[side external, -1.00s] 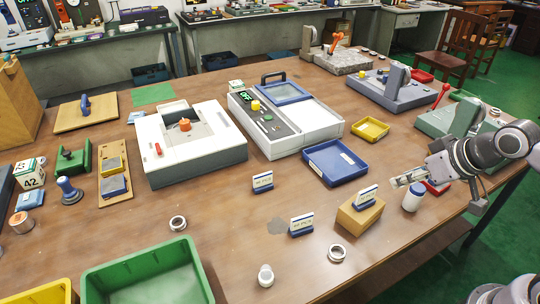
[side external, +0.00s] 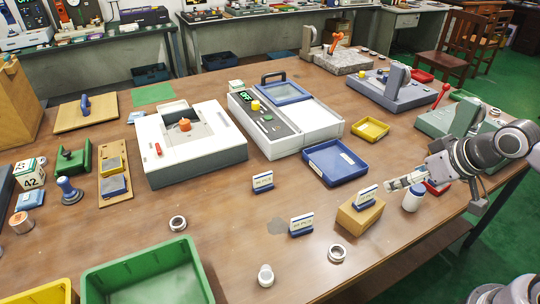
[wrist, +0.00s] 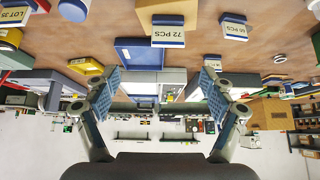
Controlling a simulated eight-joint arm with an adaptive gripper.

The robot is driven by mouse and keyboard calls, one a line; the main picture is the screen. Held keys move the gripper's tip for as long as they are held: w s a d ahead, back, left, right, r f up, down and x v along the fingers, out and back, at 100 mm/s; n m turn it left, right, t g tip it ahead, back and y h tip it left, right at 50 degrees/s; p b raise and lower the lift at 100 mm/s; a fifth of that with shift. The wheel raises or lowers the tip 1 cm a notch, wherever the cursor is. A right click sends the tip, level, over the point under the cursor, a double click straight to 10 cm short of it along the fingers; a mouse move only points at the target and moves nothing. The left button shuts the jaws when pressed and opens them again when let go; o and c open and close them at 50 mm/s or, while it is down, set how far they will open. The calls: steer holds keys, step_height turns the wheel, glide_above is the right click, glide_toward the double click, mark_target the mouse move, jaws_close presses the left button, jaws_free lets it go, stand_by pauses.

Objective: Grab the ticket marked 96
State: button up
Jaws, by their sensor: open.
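Three white tickets stand in blue holders in the side view: a front one (side external: 301,222), a back one (side external: 263,181), and one on a wooden block (side external: 366,195). Their print is too small to read there. In the wrist view the ticket on the block (wrist: 167,33) reads 72 PCS. The other ticket (wrist: 233,28) reads 90 or 96 PCS, hard to tell; it appears to be the front one. My gripper (side external: 388,186) is open and empty, just right of the block, touching no ticket. Its fingers (wrist: 160,88) are spread wide in the wrist view.
A white bottle (side external: 412,199) stands below my gripper. A blue tray (side external: 335,162) and yellow tray (side external: 370,129) lie behind the block. Metal rings (side external: 337,253) and (side external: 178,223) lie on the table. A green bin (side external: 150,277) stands front left. The table between the tickets is clear.

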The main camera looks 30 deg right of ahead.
steer(key=g, duration=0.3)
glide_above(263, 176)
steer(key=s, duration=0.4)
step_height(263, 176, down, 6)
steer(key=f, duration=0.1)
steer(key=x, duration=0.5)
steer(key=shift+w+d, duration=0.35)
steer(key=shift+d, duration=0.05)
steer(key=shift+a+x, duration=0.2)
steer(key=shift+x, duration=1.1)
steer(key=shift+a+x, duration=0.15)
steer(key=shift+x, duration=1.2)
steer(key=c, duration=1.3)
